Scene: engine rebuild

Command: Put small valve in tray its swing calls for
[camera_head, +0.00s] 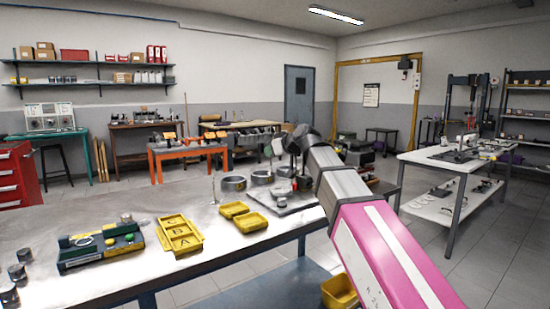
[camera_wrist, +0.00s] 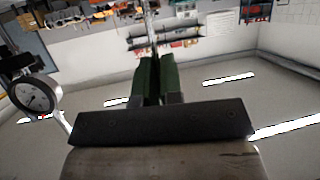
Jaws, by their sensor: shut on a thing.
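My gripper (camera_head: 278,147) is above the far right part of the workbench, near the grey fixture plate (camera_head: 291,204). In the wrist view its green fingertips (camera_wrist: 154,78) are shut on a thin bright metal rod, apparently the stem of the small valve (camera_wrist: 152,22). The rest of the valve is out of frame or too small to make out. A dial gauge (camera_wrist: 35,95) is close beside the fingers at the left; I cannot read its needle. The yellow sorting tray (camera_head: 181,238), lettered C, B and A, lies flat at the middle of the bench.
Two small yellow trays (camera_head: 251,222) lie right of the lettered tray. A thin upright metal piece (camera_head: 214,191) and two metal rings (camera_head: 234,183) stand behind. A green device (camera_head: 100,248) and several metal cylinders (camera_head: 17,272) are at left. The bench front is clear.

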